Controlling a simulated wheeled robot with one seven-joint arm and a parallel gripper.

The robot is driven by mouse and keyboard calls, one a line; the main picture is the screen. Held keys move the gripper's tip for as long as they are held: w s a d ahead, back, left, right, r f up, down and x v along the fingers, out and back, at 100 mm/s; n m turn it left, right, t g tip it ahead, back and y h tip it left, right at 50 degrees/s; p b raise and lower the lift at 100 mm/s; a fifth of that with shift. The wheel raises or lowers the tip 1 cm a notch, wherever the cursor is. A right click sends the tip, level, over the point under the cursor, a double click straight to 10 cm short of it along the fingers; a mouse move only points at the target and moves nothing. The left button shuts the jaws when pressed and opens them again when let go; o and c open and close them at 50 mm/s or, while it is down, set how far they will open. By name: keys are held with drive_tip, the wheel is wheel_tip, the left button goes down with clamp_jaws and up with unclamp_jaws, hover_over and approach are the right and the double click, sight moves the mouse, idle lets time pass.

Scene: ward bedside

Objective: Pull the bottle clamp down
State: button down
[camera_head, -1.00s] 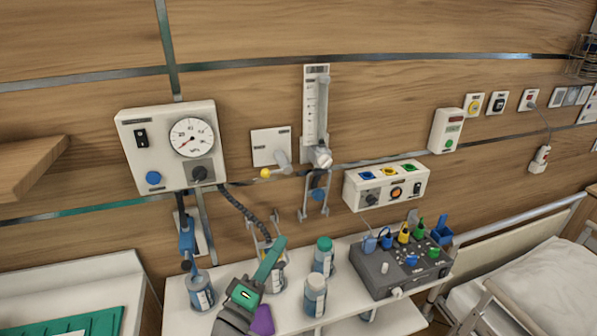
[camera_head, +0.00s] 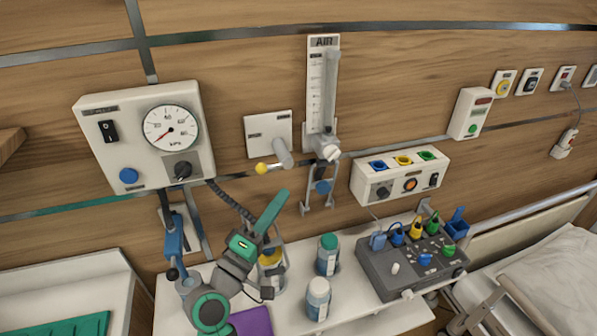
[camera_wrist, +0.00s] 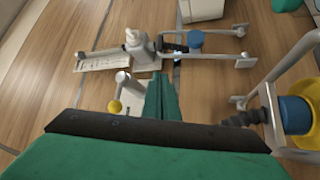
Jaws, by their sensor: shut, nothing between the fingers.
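The wall plate (camera_head: 268,134) carries a short grey lever (camera_head: 282,152) with a yellow ball knob (camera_head: 262,168). This knob also shows in the wrist view (camera_wrist: 114,107), left of my fingers. Right of it, a metal clamp bracket (camera_head: 308,203) with a blue knob (camera_head: 322,187) hangs under the flowmeter; I cannot tell which of these parts is the bottle clamp. My gripper (camera_head: 274,208) is shut and empty, its green fingers pointing up at the wall just below the lever. In the wrist view the fingers (camera_wrist: 162,97) overlap the plate's edge; contact cannot be told.
A gauge box (camera_head: 145,135) with a hose is at the left. A yellow-capped bottle (camera_head: 271,258) in a wire holder is beside my gripper. Two bottles (camera_head: 327,255) and a grey control box (camera_head: 395,275) stand on the shelf. A socket box (camera_head: 400,172) is at the right.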

drive_tip(key=x, duration=0.9)
drive_tip(key=shift+w+d, duration=0.25)
drive_tip(key=shift+w, duration=0.05)
